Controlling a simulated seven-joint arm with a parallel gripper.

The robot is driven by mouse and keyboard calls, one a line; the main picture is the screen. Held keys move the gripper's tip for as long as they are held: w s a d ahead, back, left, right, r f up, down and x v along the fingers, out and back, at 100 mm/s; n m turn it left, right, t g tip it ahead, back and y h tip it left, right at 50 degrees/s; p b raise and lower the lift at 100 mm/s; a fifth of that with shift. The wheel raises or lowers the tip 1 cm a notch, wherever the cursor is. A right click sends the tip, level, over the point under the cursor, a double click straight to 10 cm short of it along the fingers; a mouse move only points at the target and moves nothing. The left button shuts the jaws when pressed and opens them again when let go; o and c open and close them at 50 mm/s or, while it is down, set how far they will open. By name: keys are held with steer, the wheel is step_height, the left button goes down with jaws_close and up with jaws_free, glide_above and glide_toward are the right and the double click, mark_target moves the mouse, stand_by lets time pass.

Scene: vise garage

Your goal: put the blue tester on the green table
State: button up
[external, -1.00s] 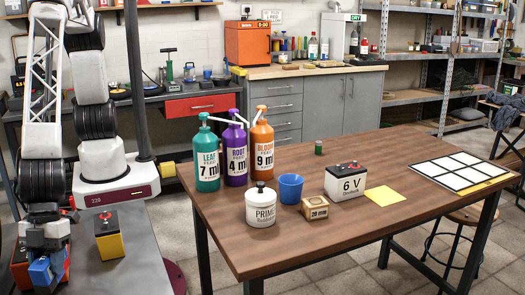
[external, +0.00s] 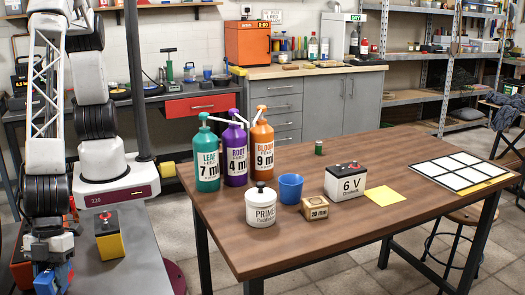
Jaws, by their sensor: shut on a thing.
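My gripper (external: 52,262) is at the lower left of the external view, pointing down beside the grey bench. It is shut on the blue tester (external: 62,277), which shows as a small blue block at the gripper's lower end. The gripper hides part of the tester, and I cannot tell whether the tester touches anything below. No surface in view is clearly a green table.
A yellow and black device with a red top (external: 109,238) stands on the grey bench (external: 130,272), right of my gripper. An orange-red bin (external: 21,271) is partly hidden behind the gripper. The brown table (external: 330,235) holds bottles and other goods.

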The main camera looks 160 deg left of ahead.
mark_target(57, 291)
steer(key=shift+f, duration=1.65)
steer(key=shift+f, duration=0.6)
steer(key=o, duration=1.2)
steer(key=shift+c, duration=0.2)
steer(key=shift+v, duration=3.9)
